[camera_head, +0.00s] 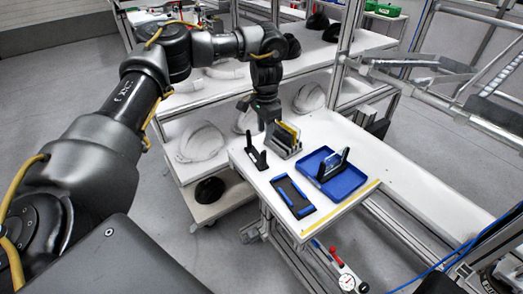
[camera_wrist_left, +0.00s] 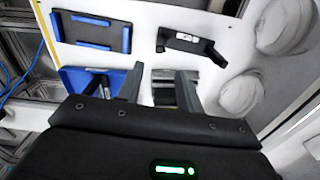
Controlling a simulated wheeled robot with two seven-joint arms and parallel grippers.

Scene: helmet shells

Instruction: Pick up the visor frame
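My left gripper (camera_head: 268,122) points down just above a grey slotted rack (camera_head: 284,148) on the white table. The rack holds upright thin panels, one yellow (camera_head: 289,129) and others dark or grey. Which piece is the visor frame I cannot tell for sure; it may be one of these panels. In the left wrist view the two fingers of my left gripper (camera_wrist_left: 160,88) stand apart, with grey rack parts (camera_wrist_left: 163,88) showing between and below them. Whether they touch anything is hidden. My right gripper is not in view.
A black bracket (camera_head: 257,158) stands left of the rack. A black plate with blue edges (camera_head: 293,196) lies in front. A blue tray (camera_head: 350,187) holds an upright dark piece (camera_head: 333,165). White helmet shells (camera_head: 200,141) sit on the shelf behind.

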